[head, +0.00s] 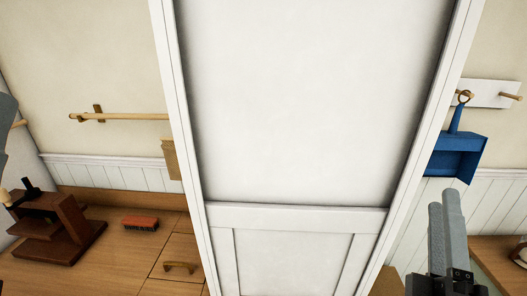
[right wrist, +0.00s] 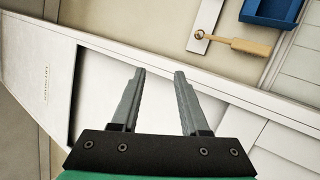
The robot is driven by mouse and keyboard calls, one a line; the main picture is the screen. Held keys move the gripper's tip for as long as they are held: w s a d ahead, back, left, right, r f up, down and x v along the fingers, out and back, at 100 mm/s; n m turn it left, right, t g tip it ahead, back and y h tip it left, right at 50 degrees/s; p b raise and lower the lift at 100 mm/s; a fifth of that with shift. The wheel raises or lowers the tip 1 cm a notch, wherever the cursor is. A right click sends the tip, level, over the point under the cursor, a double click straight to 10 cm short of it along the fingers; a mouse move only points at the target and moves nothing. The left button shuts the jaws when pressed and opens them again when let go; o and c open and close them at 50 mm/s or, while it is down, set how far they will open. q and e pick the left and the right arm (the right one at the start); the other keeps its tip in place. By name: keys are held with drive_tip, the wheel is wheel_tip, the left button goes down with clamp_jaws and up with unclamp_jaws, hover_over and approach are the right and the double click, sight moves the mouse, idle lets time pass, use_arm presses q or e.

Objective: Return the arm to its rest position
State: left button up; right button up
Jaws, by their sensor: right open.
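My right gripper (head: 444,198) is at the lower right of the head view, in front of the white wainscot and just right of the tall white panel. Its two grey fingers also show in the right wrist view (right wrist: 159,73), apart and with nothing between them. The white panel lies behind them there. My left gripper is not seen. A grey shape cut off by the left edge of the head view may be part of my left arm.
A tall white panel (head: 320,100) fills the middle. A blue dustpan (head: 456,155) hangs by a ring from a wall peg at right. At left are a wooden rail (head: 130,117), a dark wooden stand (head: 60,235) and a red-brown brush (head: 141,223) on a counter (head: 110,262).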

drive_tip(key=s+a+r+m+t+y, duration=0.1)
drive_tip(key=s+r+m+t, duration=0.1)
drive_tip(key=r+m, duration=0.3)
drive_tip(key=s+a+r+m+t+y, duration=0.1)
drive_tip(key=s+r+m+t, duration=0.1)
drive_tip(key=r, duration=0.6)
drive_tip(key=s+a+r+m+t+y, duration=0.2)
drive_tip(key=s+a+r+m+y, duration=0.15)
drive_tip(key=a+y, duration=0.45)
wheel_tip(320, 180, up, 27)
drive_tip(key=w+d+m+y+p, duration=0.1)
drive_tip(key=d+m+y+p, duration=0.1)
drive_tip(key=p, duration=2.6)
wheel_tip(320, 180, down, 51)
drive_tip(key=b, duration=5.1)
drive_tip(key=shift+d+f, duration=0.15)
